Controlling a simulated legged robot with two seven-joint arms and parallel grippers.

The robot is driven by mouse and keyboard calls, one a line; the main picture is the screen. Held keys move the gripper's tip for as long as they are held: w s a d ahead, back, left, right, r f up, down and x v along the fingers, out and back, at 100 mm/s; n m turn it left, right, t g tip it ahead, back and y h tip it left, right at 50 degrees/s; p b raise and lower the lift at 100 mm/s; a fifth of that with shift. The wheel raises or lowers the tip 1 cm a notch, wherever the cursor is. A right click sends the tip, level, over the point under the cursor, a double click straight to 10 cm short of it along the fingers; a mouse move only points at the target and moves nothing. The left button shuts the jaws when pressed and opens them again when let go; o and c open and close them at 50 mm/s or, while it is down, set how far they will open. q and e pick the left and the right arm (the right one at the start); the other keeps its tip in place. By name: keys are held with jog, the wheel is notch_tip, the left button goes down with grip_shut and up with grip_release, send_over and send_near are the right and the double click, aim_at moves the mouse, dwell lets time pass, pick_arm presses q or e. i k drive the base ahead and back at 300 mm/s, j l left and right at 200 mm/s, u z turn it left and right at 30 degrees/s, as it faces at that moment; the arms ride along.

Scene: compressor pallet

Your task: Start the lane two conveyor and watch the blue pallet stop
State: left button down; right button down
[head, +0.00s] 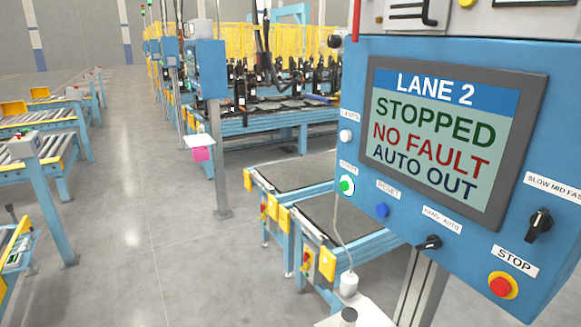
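The blue lane 2 control panel (450,55) fills the right side. Its screen (440,140) reads LANE 2, STOPPED, NO FAULT, AUTO OUT. A green start button (347,186) with a pale rim sits at the panel's left edge, beside a blue reset button (382,210). A black hand/auto knob (428,243) and a speed knob (539,225) are lower right. The red stop button (502,287) has a yellow collar. A blue-framed conveyor (376,246) with yellow end pieces runs behind and below the panel. I cannot make out a blue pallet. Neither gripper is in view.
A pale cable hangs below the start button to a white fitting (348,284) near the bottom. Roller conveyors (42,120) stand at left. A blue workstation (270,122) with dark parts stands behind. The grey floor (140,220) between is open.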

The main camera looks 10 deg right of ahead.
aim_at(344, 186)
jog(key=i+j, duration=0.35)
jog(key=j, duration=0.15)
jog(key=i+j+z, duration=0.1)
jog(key=i+j, duration=0.3)
